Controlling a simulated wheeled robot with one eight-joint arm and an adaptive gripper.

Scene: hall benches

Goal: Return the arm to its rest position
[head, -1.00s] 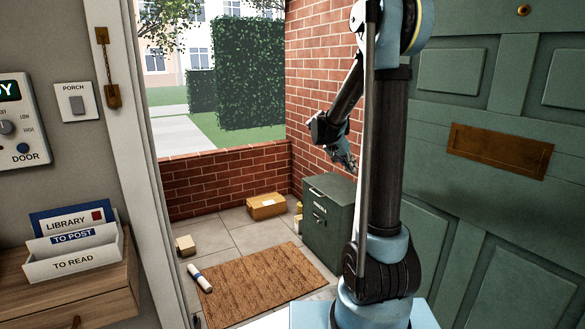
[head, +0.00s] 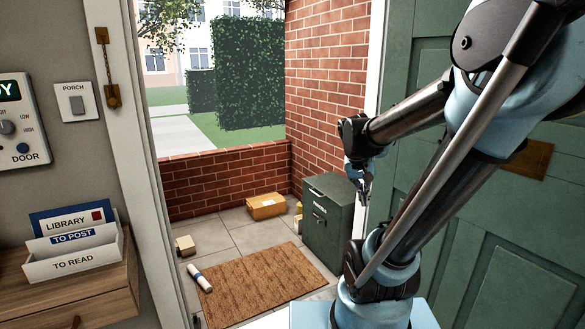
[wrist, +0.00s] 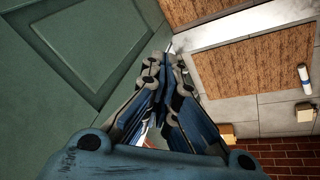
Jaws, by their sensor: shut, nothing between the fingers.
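My gripper (head: 364,192) hangs fingers-down in front of the right side of the dark green parcel box in the head view. In the wrist view my gripper (wrist: 168,62) has its fingers together with nothing between them. My arm rises from its base at the bottom right, leans back to the right, and its forearm reaches left to the gripper. The arm covers part of the green door.
The green door (head: 500,270) stands close behind my arm. The parcel box (head: 322,235) is by the brick wall (head: 325,75). A doormat (head: 250,285) with a rolled paper (head: 200,278), and several parcels, lie on the porch. A letter rack (head: 75,262) stands left.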

